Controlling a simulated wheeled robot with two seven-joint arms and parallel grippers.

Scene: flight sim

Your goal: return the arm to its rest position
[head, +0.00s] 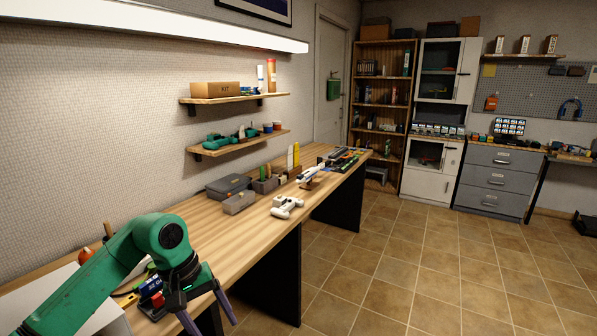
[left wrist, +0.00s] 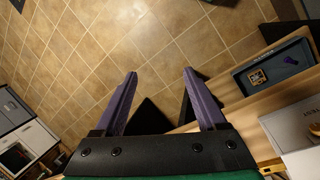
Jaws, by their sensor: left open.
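My left arm is green and comes in from the lower left of the head view, bent at a joint above the near end of the wooden workbench (head: 237,222). My left gripper (head: 209,314) has purple fingers that point down by the bench's front edge. In the left wrist view the gripper (left wrist: 160,75) has its fingers spread apart, with nothing between them but tiled floor beyond. My right arm and gripper are not in view.
Near the arm, a white box (head: 65,302) and small red and blue items sit on the bench. A grey case (head: 228,187) and a white controller (head: 286,206) lie farther along. A blue-grey tray (left wrist: 240,82) shows in the wrist view. The tiled floor (head: 400,270) at right is clear.

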